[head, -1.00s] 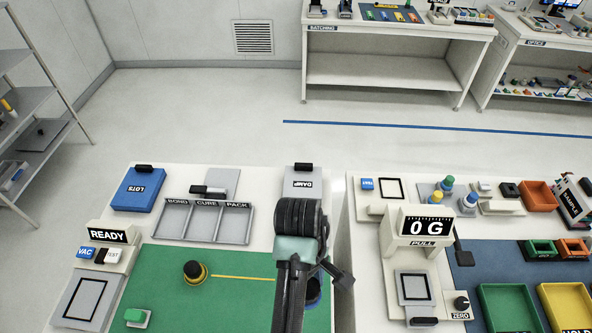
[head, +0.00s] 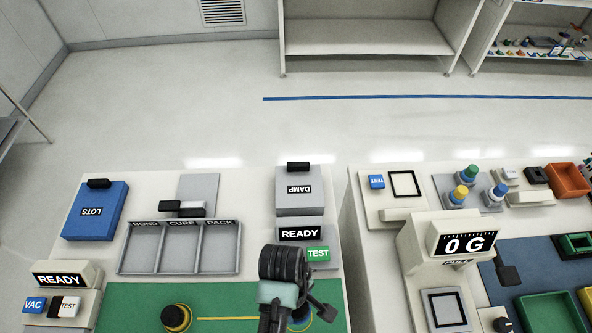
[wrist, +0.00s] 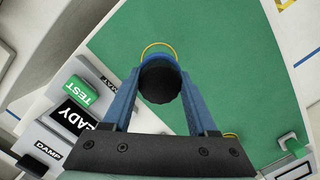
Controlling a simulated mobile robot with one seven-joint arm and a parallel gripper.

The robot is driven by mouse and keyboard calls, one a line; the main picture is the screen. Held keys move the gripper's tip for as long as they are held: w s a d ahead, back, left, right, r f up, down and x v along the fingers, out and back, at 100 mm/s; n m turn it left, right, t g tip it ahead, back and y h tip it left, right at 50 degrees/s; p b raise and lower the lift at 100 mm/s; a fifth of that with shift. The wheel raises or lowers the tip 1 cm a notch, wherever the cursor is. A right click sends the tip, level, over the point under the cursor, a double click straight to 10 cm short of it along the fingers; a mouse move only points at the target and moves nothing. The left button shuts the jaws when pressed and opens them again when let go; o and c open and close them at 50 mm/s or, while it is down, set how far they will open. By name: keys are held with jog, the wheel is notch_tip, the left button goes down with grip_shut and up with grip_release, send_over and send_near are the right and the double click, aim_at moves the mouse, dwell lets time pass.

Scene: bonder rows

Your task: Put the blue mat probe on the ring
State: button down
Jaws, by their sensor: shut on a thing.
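My gripper (wrist: 162,98) is shut on the blue mat probe, whose black round top (wrist: 160,83) fills the space between the blue fingers in the wrist view. A little of the probe's blue body (wrist: 158,58) shows past that top. A yellow ring (wrist: 158,45) on the green mat shows as an arc just beyond the probe. In the head view, the ring's edge (head: 313,322) shows low beside my gripper. I cannot tell whether the probe touches the mat. A black-topped probe with a yellow base (head: 177,318) stands on the mat to the left.
A READY panel (head: 300,234) with a green TEST button (head: 317,254) stands close behind my gripper. Behind are a three-part tray (head: 178,272) and a DAMP box (head: 300,205). A second bench with a 0 G gauge (head: 462,243) is to the right.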

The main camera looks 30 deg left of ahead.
aim_at(298, 313)
notch_tip(298, 313, down, 2)
jog(key=shift+s+d+f, duration=0.1)
jog(key=shift+f, duration=2.45)
jog(key=shift+f, duration=0.15)
jog(key=shift+c, duration=0.9)
grip_release()
